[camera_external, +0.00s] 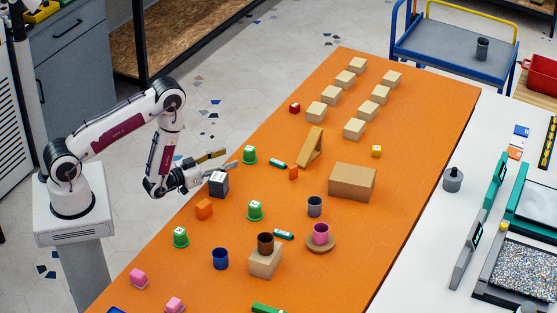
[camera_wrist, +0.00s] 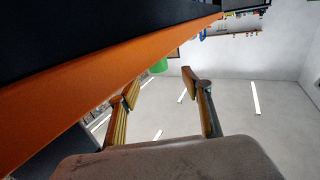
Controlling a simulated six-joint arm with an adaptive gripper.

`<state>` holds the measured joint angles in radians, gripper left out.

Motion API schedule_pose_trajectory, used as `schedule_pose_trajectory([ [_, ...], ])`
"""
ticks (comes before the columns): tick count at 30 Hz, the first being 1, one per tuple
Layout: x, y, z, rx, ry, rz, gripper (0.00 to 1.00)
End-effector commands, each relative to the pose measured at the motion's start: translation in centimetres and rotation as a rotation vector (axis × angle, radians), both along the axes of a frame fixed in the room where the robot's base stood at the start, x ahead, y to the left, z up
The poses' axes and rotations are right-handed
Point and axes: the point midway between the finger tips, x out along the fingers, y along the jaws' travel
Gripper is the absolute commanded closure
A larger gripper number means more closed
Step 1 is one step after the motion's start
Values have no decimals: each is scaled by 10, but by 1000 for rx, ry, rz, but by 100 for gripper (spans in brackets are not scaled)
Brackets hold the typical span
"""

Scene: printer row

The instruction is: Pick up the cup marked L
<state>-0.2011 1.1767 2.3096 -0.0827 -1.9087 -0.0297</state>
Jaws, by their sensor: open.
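Three green cups stand upside down on the orange table with white marked tops: one at the back (camera_external: 249,156), one in the middle (camera_external: 254,211) and one at the front left (camera_external: 180,238). The letters are too small to read, so I cannot tell which is L. My gripper (camera_external: 229,160) is open and empty, over the table's left side. Its fingers point right, toward the back green cup and apart from it. In the wrist view a green thing (camera_wrist: 158,66) shows beyond the open fingertips (camera_wrist: 161,84), probably that cup.
A dark block (camera_external: 218,185) with a white marked top stands just below my gripper. A wooden ramp (camera_external: 311,147), a cardboard box (camera_external: 352,183) and several wooden blocks lie further right and back. Blue, grey, brown and pink cups stand toward the front.

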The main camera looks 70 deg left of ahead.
Motion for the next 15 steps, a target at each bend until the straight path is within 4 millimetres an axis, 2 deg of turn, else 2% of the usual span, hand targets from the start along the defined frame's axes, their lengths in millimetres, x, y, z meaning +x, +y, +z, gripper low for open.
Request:
schedule_pose_trajectory([
  [15,1,-1,-1,4,-7,-3,51],
])
